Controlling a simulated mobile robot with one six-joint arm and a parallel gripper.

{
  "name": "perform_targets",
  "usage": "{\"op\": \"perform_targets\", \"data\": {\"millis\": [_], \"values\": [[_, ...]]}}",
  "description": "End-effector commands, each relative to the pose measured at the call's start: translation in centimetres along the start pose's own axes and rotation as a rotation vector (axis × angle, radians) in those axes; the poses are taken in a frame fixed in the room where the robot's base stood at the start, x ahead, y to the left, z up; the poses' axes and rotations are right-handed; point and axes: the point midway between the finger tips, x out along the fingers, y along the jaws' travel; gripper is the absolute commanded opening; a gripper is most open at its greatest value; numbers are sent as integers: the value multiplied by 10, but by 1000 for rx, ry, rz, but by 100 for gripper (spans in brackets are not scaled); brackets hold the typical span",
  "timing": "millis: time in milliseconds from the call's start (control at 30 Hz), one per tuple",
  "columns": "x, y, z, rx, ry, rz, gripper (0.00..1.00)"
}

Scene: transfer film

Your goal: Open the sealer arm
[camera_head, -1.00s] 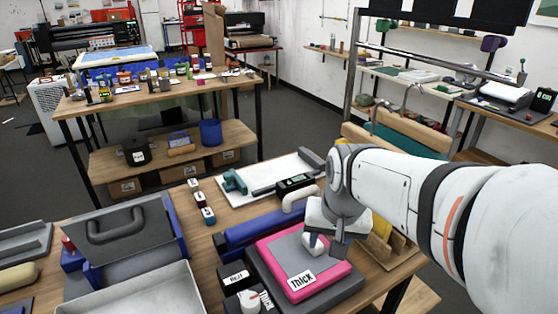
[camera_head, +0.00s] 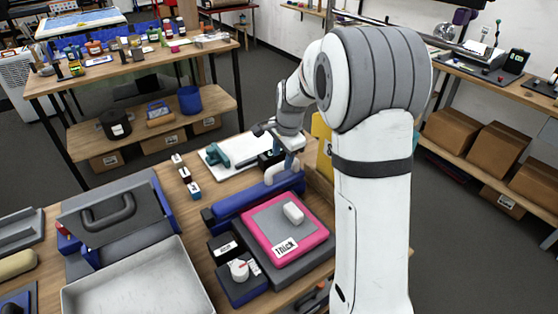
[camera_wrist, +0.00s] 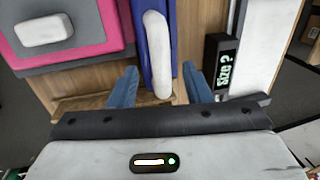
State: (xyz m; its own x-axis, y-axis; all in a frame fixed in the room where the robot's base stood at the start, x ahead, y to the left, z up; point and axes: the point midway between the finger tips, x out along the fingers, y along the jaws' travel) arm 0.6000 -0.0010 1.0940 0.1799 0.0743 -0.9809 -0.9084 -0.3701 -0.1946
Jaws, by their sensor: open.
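The sealer arm is a long blue bar (camera_head: 248,210) lying low beside a pink-framed pad, with a rounded white handle (camera_head: 284,172) at its right end. In the wrist view the white handle (camera_wrist: 157,52) runs down between my two blue fingers, with the blue bar (camera_wrist: 145,70) behind it. My gripper (camera_head: 287,160) is just above the handle, and its fingers also show in the wrist view (camera_wrist: 160,67). The fingers are open, one on each side of the handle, with visible gaps. My arm hides part of the bench's right side in the head view.
The pink pad labelled Thick (camera_head: 318,237) bears a white block (camera_head: 293,212). A dial box (camera_head: 240,280) stands at its left. A white board (camera_head: 232,150) lies behind, and a black display box (camera_wrist: 220,60) is close to my right finger. A grey tray (camera_head: 140,290) is at left.

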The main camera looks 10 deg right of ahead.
Motion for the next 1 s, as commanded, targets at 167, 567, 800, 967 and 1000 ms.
{"op": "perform_targets", "data": {"millis": [167, 567, 800, 967, 1000], "values": [[25, 0, 1, -2, -1, 2, 44], [37, 0, 1, -4, 0, 0, 44], [36, 0, 1, -4, 0, 0, 26], [36, 0, 1, -5, 0, 0, 13], [36, 0, 1, -5, 0, 0, 10]]}}
